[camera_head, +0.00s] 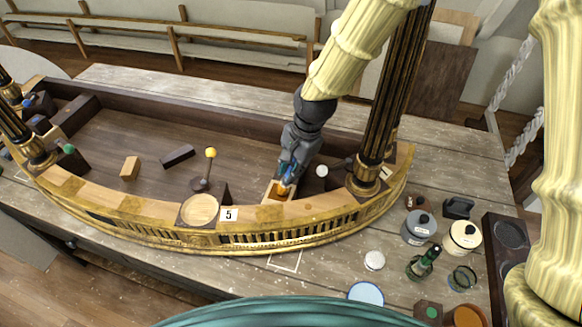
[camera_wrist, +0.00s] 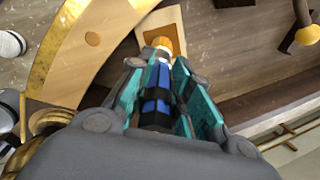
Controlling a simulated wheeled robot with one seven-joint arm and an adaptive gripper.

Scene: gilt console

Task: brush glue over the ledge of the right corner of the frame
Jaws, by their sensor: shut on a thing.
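My gripper (camera_head: 285,181) reaches down inside the gilt frame (camera_head: 328,222), behind its curved front rail and left of the right black-and-gold column (camera_head: 383,105). In the wrist view its teal fingers (camera_wrist: 160,68) are shut on a brush (camera_wrist: 157,78) with a blue and black handle. The brush's orange-brown tip points down at a small pale wooden ledge (camera_wrist: 179,20) with a brown patch, beside the rail. The ledge also shows in the head view (camera_head: 268,193). I cannot tell whether the tip touches it.
A round wooden disc (camera_head: 200,210) and a label "5" (camera_head: 229,214) are on the front rail. A yellow-knobbed stick (camera_head: 210,154) stands left of my gripper. Lidded pots (camera_head: 419,228), a green bottle (camera_head: 424,262) and a dark tray (camera_head: 507,237) crowd the table's right side.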

